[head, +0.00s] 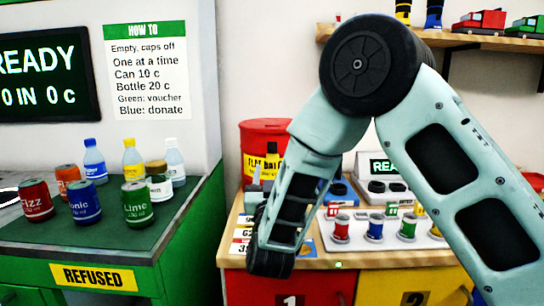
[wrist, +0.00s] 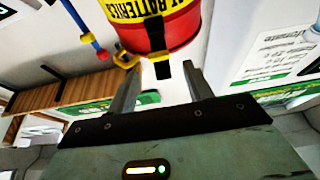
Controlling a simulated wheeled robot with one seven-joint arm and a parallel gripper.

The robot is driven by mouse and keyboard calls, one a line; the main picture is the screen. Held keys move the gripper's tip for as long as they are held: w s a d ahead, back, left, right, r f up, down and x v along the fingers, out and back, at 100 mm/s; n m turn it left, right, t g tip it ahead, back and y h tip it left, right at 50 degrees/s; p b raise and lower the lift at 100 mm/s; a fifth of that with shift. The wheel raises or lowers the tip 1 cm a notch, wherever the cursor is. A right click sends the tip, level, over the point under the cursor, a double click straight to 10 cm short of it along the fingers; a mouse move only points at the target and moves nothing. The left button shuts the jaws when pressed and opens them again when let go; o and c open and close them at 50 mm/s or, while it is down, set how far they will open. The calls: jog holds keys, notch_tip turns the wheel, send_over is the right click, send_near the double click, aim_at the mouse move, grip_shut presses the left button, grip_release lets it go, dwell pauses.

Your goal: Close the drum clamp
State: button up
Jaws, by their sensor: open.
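In the wrist view the red drum (wrist: 185,38) fills the top middle. A black upright strap or lever (wrist: 155,35), seemingly part of the clamp, crosses its label, with a yellow bracket (wrist: 126,60) beside it. My gripper (wrist: 163,70) is open, its two fingers apart and pointing at the drum. The black part's lower end shows between the fingertips; I cannot tell whether they touch it. In the head view my arm hides the gripper's state.
The workbench (head: 360,258) holds a white tray (head: 335,243) with several coloured spools. A green counter (head: 120,240) at left carries several cans and bottles. A shelf (head: 480,40) with toys hangs at upper right.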

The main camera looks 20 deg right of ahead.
aim_at(272, 161)
jog(key=x, duration=0.4)
jog(key=p+x, duration=0.1)
jog(key=x, duration=0.1)
jog(key=shift+w+d+f, duration=0.1)
jog(key=shift+w+f, duration=0.1)
